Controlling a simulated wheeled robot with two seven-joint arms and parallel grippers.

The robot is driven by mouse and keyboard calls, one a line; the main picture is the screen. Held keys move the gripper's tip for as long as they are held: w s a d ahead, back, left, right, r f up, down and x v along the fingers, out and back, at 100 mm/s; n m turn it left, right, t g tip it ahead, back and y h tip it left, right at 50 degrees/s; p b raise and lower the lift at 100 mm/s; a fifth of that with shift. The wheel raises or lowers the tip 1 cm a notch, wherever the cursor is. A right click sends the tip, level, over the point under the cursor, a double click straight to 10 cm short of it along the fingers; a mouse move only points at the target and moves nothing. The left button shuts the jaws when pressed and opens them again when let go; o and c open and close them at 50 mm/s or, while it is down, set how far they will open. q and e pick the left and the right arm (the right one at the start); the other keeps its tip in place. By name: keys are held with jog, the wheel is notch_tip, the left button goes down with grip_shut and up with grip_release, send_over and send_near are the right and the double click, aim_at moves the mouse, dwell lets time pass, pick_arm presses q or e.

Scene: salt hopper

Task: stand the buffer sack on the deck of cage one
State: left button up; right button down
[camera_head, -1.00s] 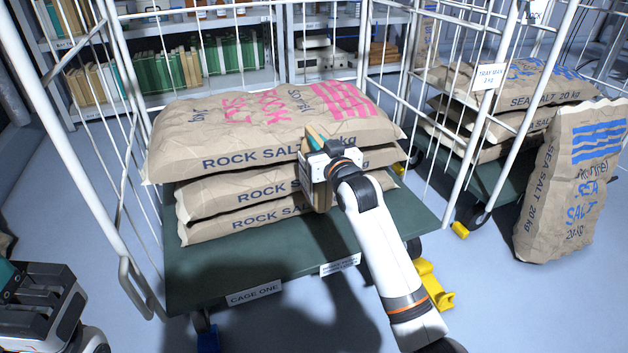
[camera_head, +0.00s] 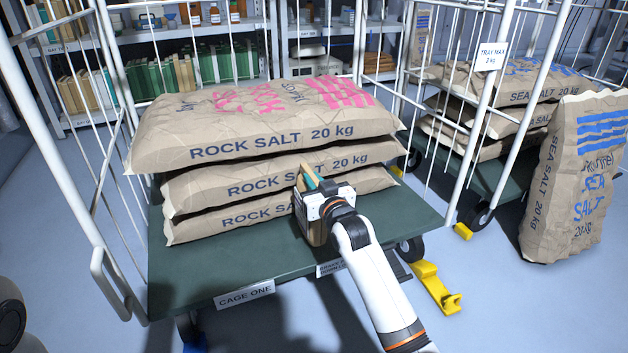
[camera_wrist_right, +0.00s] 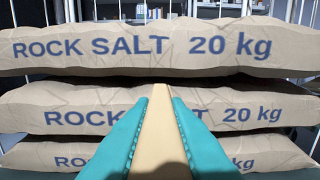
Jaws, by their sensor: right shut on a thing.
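My right gripper (camera_head: 311,176) is shut on a narrow tan thing (camera_wrist_right: 160,135), held between the teal fingers in the right wrist view. The green deck (camera_head: 190,268) of cage one carries a label (camera_head: 244,295) and a pile of rock salt sacks (camera_head: 260,130). The gripper is in front of the pile. My left gripper is out of view.
A sea salt sack (camera_head: 577,180) stands tilted on the floor at the right. The neighbouring cage (camera_head: 510,185) holds several sea salt sacks. White cage bars (camera_head: 75,190) rise at the left of cage one. A yellow brake pedal (camera_head: 436,290) sticks out low. The deck's front left is bare.

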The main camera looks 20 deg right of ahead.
notch_tip(320, 180, down, 3)
jog(key=shift+b, duration=0.9)
jog(key=c, duration=1.7)
grip_release()
jog(key=shift+f, duration=0.35)
jog(key=shift+c, duration=0.2)
jog(key=o, duration=0.3)
jog(key=shift+o, duration=0.2)
jog(key=shift+r, duration=0.15)
